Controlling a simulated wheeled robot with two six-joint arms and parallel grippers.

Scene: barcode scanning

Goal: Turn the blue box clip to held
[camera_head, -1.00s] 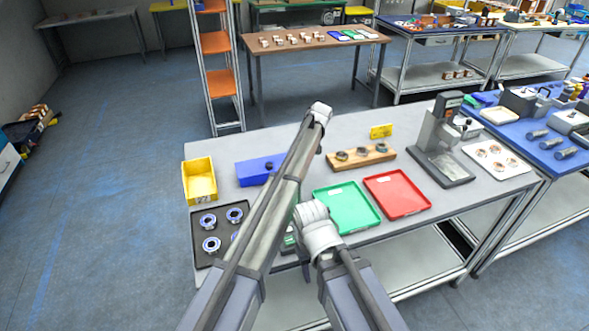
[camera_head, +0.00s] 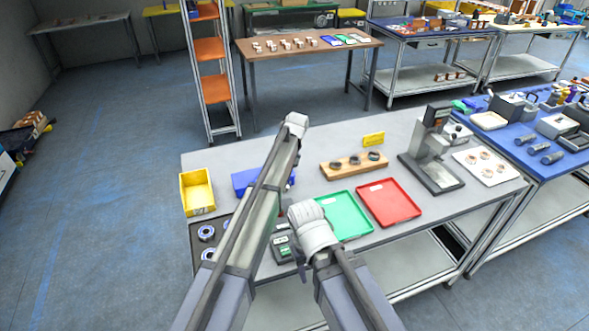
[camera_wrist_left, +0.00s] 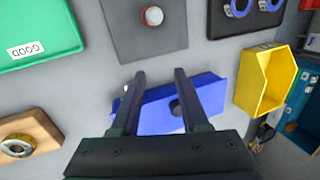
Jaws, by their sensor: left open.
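The blue box (camera_head: 245,181) lies on the grey table between the yellow bin and the wooden block, partly hidden behind my left arm. In the left wrist view the blue box (camera_wrist_left: 153,112) lies across and beyond my left gripper (camera_wrist_left: 158,75), whose two dark fingers are apart with nothing between their tips. A dark round part (camera_wrist_left: 175,108) shows on the box between the fingers; its setting cannot be told. In the head view my left gripper is hidden.
A yellow bin (camera_head: 197,192) stands left of the box. A dark tray (camera_head: 198,224) with blue-rimmed rings lies in front. A wooden block (camera_head: 350,173) with rings, a green tray (camera_head: 345,215) and a red tray (camera_head: 388,202) are to the right. Bare table lies behind the box.

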